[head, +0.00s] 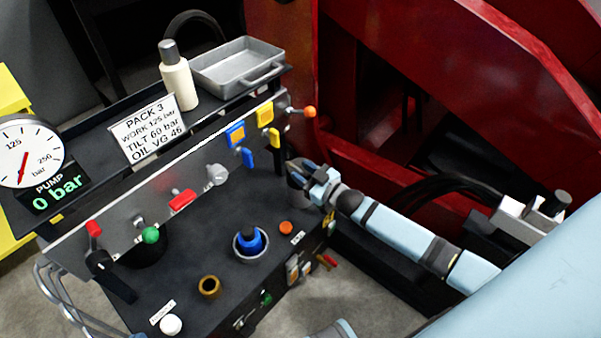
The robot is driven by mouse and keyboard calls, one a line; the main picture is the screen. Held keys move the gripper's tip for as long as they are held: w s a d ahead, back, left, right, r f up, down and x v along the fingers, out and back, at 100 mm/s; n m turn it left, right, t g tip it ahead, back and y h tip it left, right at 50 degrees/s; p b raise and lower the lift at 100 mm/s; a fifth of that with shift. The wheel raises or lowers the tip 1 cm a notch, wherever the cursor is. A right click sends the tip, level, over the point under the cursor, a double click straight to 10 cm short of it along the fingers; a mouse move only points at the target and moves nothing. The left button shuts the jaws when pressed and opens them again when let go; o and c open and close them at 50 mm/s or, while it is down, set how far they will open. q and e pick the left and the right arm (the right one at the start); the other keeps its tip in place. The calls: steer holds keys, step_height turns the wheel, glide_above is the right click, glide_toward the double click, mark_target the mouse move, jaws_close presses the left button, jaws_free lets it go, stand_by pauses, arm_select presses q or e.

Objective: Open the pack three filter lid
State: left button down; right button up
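The Pack 3 unit has a dark top (195,255) below a sloped grey panel (125,222). On the top are a blue cap (249,240) in a pale ring, a brass-coloured ring (209,286), a small orange cap (286,228) and a white knob (171,325). I cannot tell which of these is the filter lid; the small labels are unreadable. My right gripper (300,175) is at the right end of the unit, above and right of the blue cap and apart from it. Its fingers are too small and dark to tell open from shut. My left gripper is out of view.
A shelf behind holds a white bottle (177,82), a metal tray (238,65) and a gauge (28,150); the display reads 0 bar. Red machinery (450,60) stands right.

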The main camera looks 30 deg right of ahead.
steer(key=shift+w+a, duration=0.2)
steer(key=shift+w, duration=0.3)
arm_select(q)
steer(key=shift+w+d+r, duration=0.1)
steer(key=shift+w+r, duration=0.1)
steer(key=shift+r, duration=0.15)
arm_select(e)
jaws_close()
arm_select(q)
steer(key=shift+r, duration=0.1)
arm_select(e)
steer(key=shift+r, duration=0.1)
